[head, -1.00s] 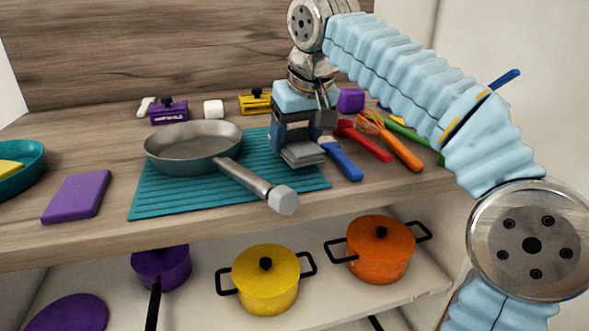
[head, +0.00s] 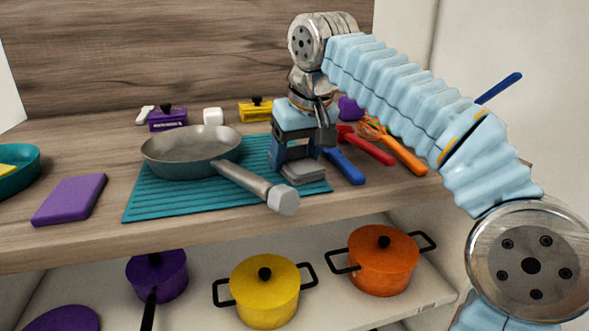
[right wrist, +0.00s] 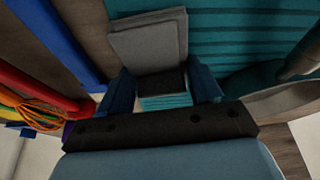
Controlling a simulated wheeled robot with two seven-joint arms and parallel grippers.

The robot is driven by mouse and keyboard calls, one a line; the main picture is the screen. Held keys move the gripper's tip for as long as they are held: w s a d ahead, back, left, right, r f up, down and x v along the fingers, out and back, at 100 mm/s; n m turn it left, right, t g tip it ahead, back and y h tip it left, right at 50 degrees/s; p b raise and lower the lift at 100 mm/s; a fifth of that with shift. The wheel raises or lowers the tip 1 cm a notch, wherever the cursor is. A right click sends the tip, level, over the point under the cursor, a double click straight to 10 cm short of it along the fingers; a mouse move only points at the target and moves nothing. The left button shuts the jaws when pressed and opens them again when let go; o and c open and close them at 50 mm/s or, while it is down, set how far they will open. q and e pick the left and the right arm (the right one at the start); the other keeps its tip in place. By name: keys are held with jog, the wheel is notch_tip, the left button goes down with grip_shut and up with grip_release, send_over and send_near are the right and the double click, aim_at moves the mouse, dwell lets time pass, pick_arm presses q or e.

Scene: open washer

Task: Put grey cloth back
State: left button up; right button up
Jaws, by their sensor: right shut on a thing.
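The grey cloth (head: 303,173) is a small folded square at the right end of the teal ribbed mat (head: 160,200). It lies on the mat or just above it; I cannot tell which. My right gripper (head: 296,160) points down from above and is shut on the cloth's edge. In the right wrist view the cloth (right wrist: 148,42) sticks out beyond the fingertips (right wrist: 162,84), over the edge of the mat (right wrist: 235,30). My left gripper is not in view.
A grey pan (head: 190,155) stands on the mat, its handle (head: 255,185) pointing to the front right. Blue, red and orange utensils (head: 400,152) lie right of the gripper. A purple block (head: 70,200) lies at left. Pots (head: 265,290) stand on the lower shelf.

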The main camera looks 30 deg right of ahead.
aim_at(296, 151)
jog(key=o, duration=1.6)
jog(key=c, duration=0.3)
jog(key=shift+s+r+p, duration=0.1)
jog(key=shift+r+p, duration=0.3)
jog(key=p+v, duration=0.3)
jog(key=v, duration=0.1)
jog(key=shift+r+p, duration=0.15)
jog(key=shift+p, duration=0.15)
jog(key=v, duration=0.3)
jog(key=shift+s+r, duration=0.3)
jog(key=shift+r, duration=0.1)
